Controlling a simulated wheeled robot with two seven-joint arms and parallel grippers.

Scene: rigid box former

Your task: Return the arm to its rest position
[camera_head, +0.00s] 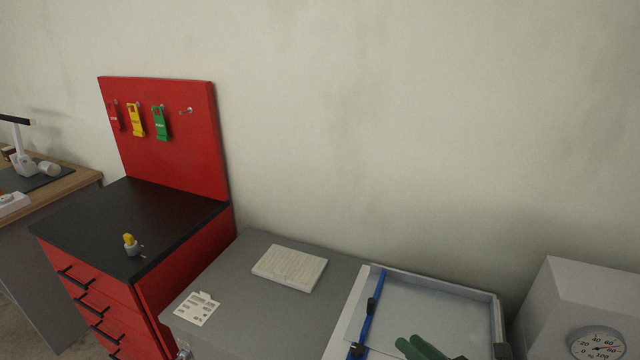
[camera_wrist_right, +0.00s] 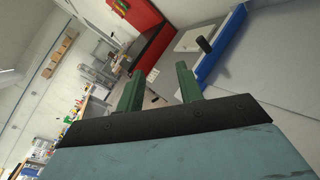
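My right gripper (camera_head: 420,345) shows at the bottom edge of the head view, in front of the white tray-like box former (camera_head: 440,281). Its two green fingers also show in the right wrist view (camera_wrist_right: 158,76). They are apart with nothing between them, so the gripper is open and empty. The rest of the right arm is cut off by the frame in the head view. My left arm and gripper are not in view.
A blue bar (camera_head: 367,318) with black knobs runs along the box former's left side. A white gauge box (camera_head: 580,300) stands at right. A grey cabinet (camera_head: 235,285) carries a white pad (camera_head: 290,268) and card (camera_head: 197,308). A red cabinet (camera_head: 180,285) stands left.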

